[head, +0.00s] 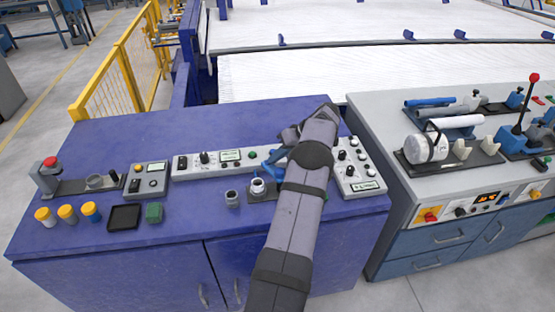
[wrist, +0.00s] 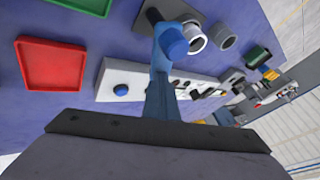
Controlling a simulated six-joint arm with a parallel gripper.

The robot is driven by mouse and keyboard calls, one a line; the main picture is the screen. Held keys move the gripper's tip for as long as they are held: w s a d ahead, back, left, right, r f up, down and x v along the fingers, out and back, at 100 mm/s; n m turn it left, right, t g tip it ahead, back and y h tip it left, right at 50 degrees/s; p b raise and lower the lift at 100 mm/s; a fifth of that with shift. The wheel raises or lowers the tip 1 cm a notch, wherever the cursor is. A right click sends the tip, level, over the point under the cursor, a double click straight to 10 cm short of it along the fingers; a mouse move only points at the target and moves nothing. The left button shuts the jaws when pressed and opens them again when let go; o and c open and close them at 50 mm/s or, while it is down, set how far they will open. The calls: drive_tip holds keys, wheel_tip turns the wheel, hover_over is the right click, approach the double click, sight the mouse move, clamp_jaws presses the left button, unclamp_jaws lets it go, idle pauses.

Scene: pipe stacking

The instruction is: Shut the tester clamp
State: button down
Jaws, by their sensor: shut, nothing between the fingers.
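The clamp by my arm has a dark base and a blue rounded part (wrist: 174,40) beside a white ring (wrist: 195,38) in the wrist view. The white ring also shows in the head view (head: 257,186). My gripper (head: 272,165) points down at this spot, just left of the arm's end. In the wrist view a narrow blue column, seemingly its closed fingers (wrist: 161,85), reaches up to the blue part and overlaps it. It is shut and empty. I cannot tell whether it touches the clamp, or whether the clamp is open, since my arm and fingers hide much.
A grey coupling (head: 232,198) stands left of the ring. A control panel (head: 357,168) lies right of my arm. A red tray (wrist: 52,65) and a green tray (wrist: 85,4) are nearby. A red-knobbed lever (head: 527,102) stands on the grey bench at right.

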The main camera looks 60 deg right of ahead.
drive_tip(key=shift+a+f+n+b, duration=0.2)
drive_tip(key=shift+f+n+b, duration=0.1)
drive_tip(key=shift+w+a+r+b, duration=0.15)
drive_tip(key=shift+w+a+b, duration=0.5)
drive_tip(key=shift+b, duration=0.85)
drive_tip(key=shift+a+r, duration=0.15)
drive_tip(key=shift+a, duration=0.05)
idle(0.8)
